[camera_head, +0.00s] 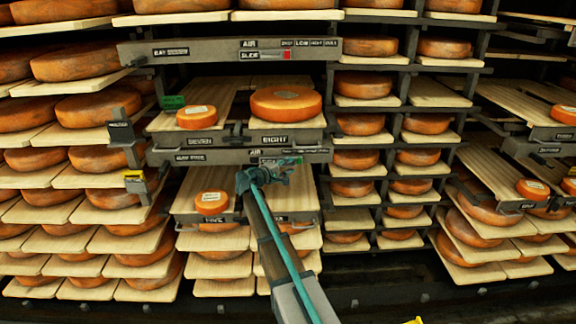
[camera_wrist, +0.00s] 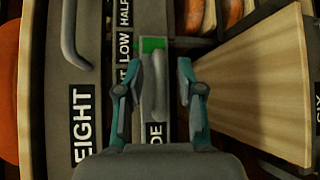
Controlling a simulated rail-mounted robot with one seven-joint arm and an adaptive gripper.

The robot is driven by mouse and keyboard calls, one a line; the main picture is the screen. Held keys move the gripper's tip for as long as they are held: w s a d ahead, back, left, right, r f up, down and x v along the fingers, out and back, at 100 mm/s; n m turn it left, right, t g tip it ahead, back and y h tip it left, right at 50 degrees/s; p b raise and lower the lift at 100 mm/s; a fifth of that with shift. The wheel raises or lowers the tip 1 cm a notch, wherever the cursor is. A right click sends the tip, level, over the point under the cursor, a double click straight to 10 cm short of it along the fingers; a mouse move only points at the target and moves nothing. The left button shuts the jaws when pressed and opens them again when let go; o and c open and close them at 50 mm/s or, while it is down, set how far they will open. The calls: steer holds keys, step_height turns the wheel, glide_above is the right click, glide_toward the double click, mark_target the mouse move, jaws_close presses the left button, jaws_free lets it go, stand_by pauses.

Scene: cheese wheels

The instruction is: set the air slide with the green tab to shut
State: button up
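The air slide with the green tab (camera_wrist: 152,44) shows in the wrist view as a grey plate with a raised bar handle (camera_wrist: 156,82). The green tab is level with the LOW label (camera_wrist: 125,45); HALF is above it, and the label below is mostly hidden by a finger. My gripper (camera_wrist: 157,72) is open, one finger on each side of the handle, with visible gaps; I cannot tell their depth relative to it. In the head view my gripper (camera_head: 279,172) is at the lower grey rail (camera_head: 215,157) and hides most of this slide.
A second air slide with a red tab (camera_head: 287,55) is on the upper rail (camera_head: 190,50). A cheese wheel (camera_head: 286,103) sits on the EIGHT shelf between the rails. In the wrist view a wooden board (camera_wrist: 265,85) is close to the right finger, and a grey handle (camera_wrist: 75,50) is at left.

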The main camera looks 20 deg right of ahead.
jaws_close()
stand_by(0.4)
steer(key=shift+f, duration=0.1)
steer(key=shift+w+a+f+b, duration=0.1)
steer(key=shift+a+b, duration=0.15)
steer(key=shift+b, duration=0.2)
steer(key=a+b, duration=0.1)
steer(key=w+a+b, duration=0.1)
steer(key=a, duration=0.1)
steer(key=a+b, duration=0.1)
steer(key=shift+w+a, duration=0.2)
steer(key=shift+w, duration=0.15)
jaws_free()
